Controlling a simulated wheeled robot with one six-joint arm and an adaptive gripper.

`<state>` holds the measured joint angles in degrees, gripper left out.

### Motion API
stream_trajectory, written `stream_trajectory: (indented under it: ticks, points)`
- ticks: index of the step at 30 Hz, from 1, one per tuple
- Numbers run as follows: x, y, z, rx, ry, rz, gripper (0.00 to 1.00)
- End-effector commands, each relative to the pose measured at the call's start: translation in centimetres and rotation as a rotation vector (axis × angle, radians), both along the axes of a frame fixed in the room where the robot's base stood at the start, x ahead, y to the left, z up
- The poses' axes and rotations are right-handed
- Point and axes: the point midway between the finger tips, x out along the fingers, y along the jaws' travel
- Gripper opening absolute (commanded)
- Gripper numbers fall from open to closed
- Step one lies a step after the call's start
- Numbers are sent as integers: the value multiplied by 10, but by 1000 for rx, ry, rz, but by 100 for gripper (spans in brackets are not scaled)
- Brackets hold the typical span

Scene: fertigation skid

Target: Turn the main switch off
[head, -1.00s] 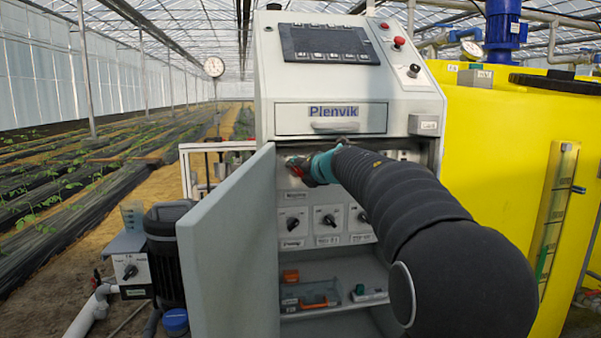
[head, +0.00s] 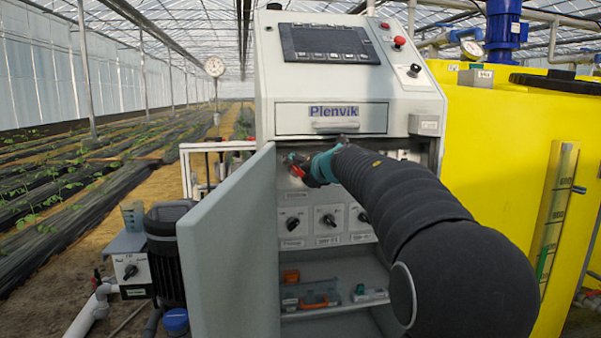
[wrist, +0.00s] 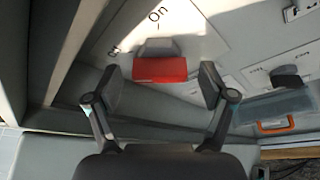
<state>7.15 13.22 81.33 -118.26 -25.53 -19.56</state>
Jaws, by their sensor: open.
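The main switch has a red handle (wrist: 160,70) on a grey mount, on a white plate marked "On" above it and a second, partly legible label to its left. My gripper (wrist: 160,84) is open, with one finger on each side of the red handle and a visible gap on both sides. In the head view my gripper (head: 304,170) reaches into the open cabinet (head: 350,210) near the upper left of its panel. There my arm and gripper hide most of the switch; a bit of red shows at the fingers.
The open cabinet door (head: 232,250) stands left of my gripper. Black rotary knobs (head: 329,220) sit on the panel below it. A shelf (head: 335,311) holds a clear box with an orange handle (wrist: 276,124). A yellow tank (head: 500,190) stands at right.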

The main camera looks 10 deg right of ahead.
Motion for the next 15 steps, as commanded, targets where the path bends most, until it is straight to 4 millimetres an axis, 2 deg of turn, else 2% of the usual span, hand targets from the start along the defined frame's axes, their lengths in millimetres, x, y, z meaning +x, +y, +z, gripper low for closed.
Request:
stream_trajectory:
  ticks: [5,15]
  points:
    - [-15,-5,6,-1,-2,-2,82]
    - [-75,-22,23,-1,-2,-2,82]
